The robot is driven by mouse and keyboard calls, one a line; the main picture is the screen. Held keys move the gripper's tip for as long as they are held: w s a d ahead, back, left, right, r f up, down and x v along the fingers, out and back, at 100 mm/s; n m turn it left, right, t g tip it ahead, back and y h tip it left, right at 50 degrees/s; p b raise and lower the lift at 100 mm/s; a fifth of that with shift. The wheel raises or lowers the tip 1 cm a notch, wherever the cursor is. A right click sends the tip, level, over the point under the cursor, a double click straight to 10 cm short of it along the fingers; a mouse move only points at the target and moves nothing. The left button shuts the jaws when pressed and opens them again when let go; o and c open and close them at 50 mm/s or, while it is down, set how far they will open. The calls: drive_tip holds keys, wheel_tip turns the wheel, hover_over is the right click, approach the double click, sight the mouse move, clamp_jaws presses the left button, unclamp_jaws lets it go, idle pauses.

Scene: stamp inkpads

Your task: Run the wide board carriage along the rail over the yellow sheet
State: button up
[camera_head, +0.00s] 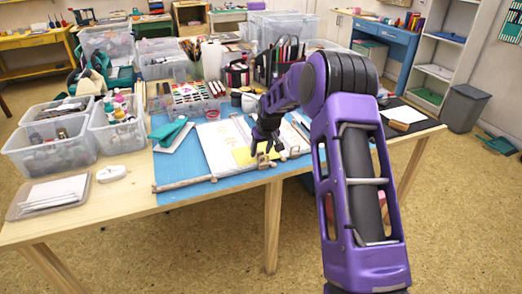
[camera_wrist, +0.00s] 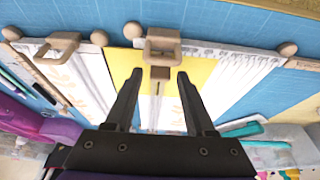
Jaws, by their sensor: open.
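My gripper (camera_wrist: 160,74) is open, its two fingers spread and pointing at a tan wooden block with a loop (camera_wrist: 162,42). The block's lower tab lies just beyond and between the fingertips; contact cannot be told. A second tan loop-shaped piece (camera_wrist: 52,48) sits to the left. I cannot tell which is the wide board carriage. The yellow sheet (camera_wrist: 198,72) shows on both sides of the middle block. In the head view, the yellow sheet (camera_head: 242,157) lies at the near side of the white paper, left of my gripper (camera_head: 262,150), which is partly hidden among tan pieces.
A blue mat (camera_head: 195,190) lies beneath, with a tan stick (camera_head: 184,183) along its near edge. Clear bins (camera_head: 50,145) and a teal stapler-like object (camera_head: 168,131) stand left.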

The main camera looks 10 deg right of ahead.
drive_tip(key=shift+o, duration=0.2)
drive_tip(key=shift+r, duration=0.1)
drive_tip(key=p+v, duration=0.2)
drive_tip(key=v, duration=1.5)
drive_tip(key=shift+r, duration=0.15)
